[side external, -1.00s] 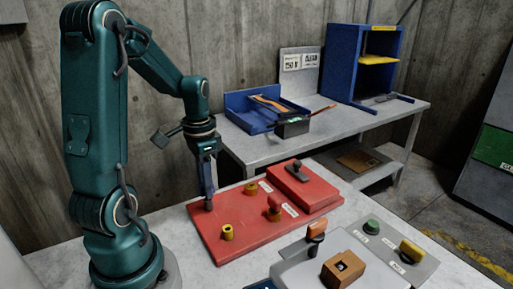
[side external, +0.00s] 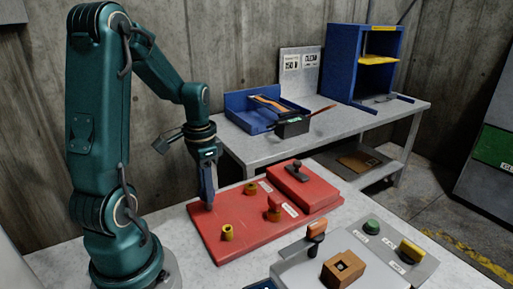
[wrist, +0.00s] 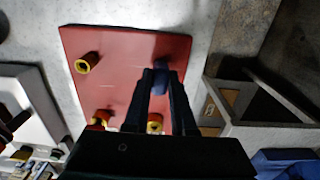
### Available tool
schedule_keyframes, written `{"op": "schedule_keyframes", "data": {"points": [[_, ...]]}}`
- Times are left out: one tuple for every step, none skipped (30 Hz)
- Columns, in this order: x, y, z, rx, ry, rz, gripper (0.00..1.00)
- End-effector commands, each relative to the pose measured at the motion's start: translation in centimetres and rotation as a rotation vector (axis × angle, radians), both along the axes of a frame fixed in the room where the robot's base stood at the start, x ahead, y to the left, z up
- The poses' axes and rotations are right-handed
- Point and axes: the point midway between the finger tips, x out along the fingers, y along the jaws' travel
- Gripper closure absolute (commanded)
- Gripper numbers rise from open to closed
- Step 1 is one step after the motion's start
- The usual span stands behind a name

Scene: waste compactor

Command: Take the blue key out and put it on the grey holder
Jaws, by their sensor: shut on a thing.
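My gripper (side external: 208,203) points down at the left corner of the red panel (side external: 235,240). In the wrist view its fingers (wrist: 160,82) are shut on a small blue piece, the blue key (wrist: 161,68), over the red panel (wrist: 110,55). The fingers hide part of the key, and I cannot tell whether it still sits in its socket. A grey console (side external: 300,272) stands at the lower right; I cannot tell which part is the grey holder.
Yellow collars (side external: 227,232) and a red-orange knob (side external: 274,209) stand up from the red panel. A raised red box (side external: 305,190) bears a dark handle. A brown block (side external: 342,268) sits on the grey console. A blue tray (side external: 245,108) lies on the back bench.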

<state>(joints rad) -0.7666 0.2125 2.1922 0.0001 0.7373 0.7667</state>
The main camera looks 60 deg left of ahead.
Motion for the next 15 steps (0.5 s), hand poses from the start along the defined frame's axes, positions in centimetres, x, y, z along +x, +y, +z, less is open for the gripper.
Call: {"op": "schedule_keyframes", "data": {"points": [[0.01, 0.01, 0.01, 0.0, 0.0, 0.0, 1.0], [0.01, 0.01, 0.0, 0.0, 0.0, 0.0, 1.0], [0.01, 0.01, -0.02, 0.0, 0.0, 0.0, 1.0], [0.0, 0.0, -0.04, 0.0, 0.0, 0.0, 1.0], [0.0, 0.0, -0.06, 0.0, 0.0, 0.0, 1.0], [0.0, 0.0, -0.08, 0.0, 0.0, 0.0, 1.0], [0.0, 0.0, -0.09, 0.0, 0.0, 0.0, 1.0], [0.0, 0.0, -0.1, 0.0, 0.0, 0.0, 1.0], [0.0, 0.0, -0.1, 0.0, 0.0, 0.0, 1.0], [0.01, 0.0, -0.11, 0.0, 0.0, 0.0, 0.65], [0.0, 0.0, -0.11, 0.0, 0.0, 0.0, 0.53], [0.0, 0.0, -0.11, 0.0, 0.0, 0.0, 0.41], [0.0, 0.0, -0.11, 0.0, 0.0, 0.0, 0.41], [0.0, 0.0, -0.1, 0.0, 0.0, 0.0, 0.41], [0.0, 0.0, -0.1, 0.0, 0.0, 0.0, 0.41]]}}
